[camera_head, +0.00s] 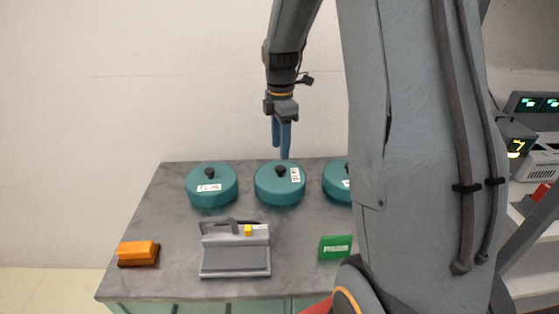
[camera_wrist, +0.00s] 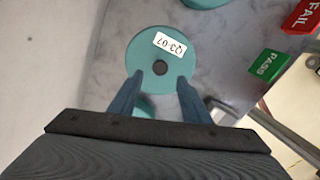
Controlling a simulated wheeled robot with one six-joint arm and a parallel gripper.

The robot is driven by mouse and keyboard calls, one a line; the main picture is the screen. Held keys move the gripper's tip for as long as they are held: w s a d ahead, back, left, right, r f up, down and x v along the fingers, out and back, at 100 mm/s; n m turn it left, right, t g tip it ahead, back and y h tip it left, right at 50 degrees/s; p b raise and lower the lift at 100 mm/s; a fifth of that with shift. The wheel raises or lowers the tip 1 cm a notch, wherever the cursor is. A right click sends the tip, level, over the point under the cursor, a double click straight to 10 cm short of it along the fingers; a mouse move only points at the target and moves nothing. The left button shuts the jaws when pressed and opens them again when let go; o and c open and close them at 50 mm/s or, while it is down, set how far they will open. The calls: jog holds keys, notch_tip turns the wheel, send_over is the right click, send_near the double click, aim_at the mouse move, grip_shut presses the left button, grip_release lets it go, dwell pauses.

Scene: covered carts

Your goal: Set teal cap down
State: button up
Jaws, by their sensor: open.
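Three round teal caps with dark knobs and white labels stand in a row on the grey cart top: the left cap (camera_head: 211,190), the middle cap (camera_head: 279,190) and the right cap (camera_head: 337,184), which my arm partly hides. My gripper (camera_head: 281,151) points down above the middle cap, with its blue fingers open and empty. In the wrist view my gripper (camera_wrist: 160,78) has its fingertips spread over the near part of a teal cap (camera_wrist: 148,50) labelled Q3-07, with its knob between and beyond them. The height gap is hard to tell.
The cart top (camera_head: 180,235) also holds an orange block (camera_head: 138,251), a grey fixture (camera_head: 235,252) with a handle and yellow piece, and a green PASS block (camera_head: 335,247). A red FAIL block (camera_wrist: 304,16) shows in the wrist view. A wall stands behind.

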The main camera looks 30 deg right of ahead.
jog(key=s+a+f+m, duration=0.1)
jog(key=s+a+m, duration=0.5)
jog(key=s+m, duration=0.2)
jog(key=s+a+f+m, duration=0.2)
jog(key=s+a+m, duration=0.4)
jog(key=s+m, duration=0.3)
jog(key=s, duration=0.3)
jog(key=shift+t+b, duration=0.35)
jog(key=shift+t, duration=0.05)
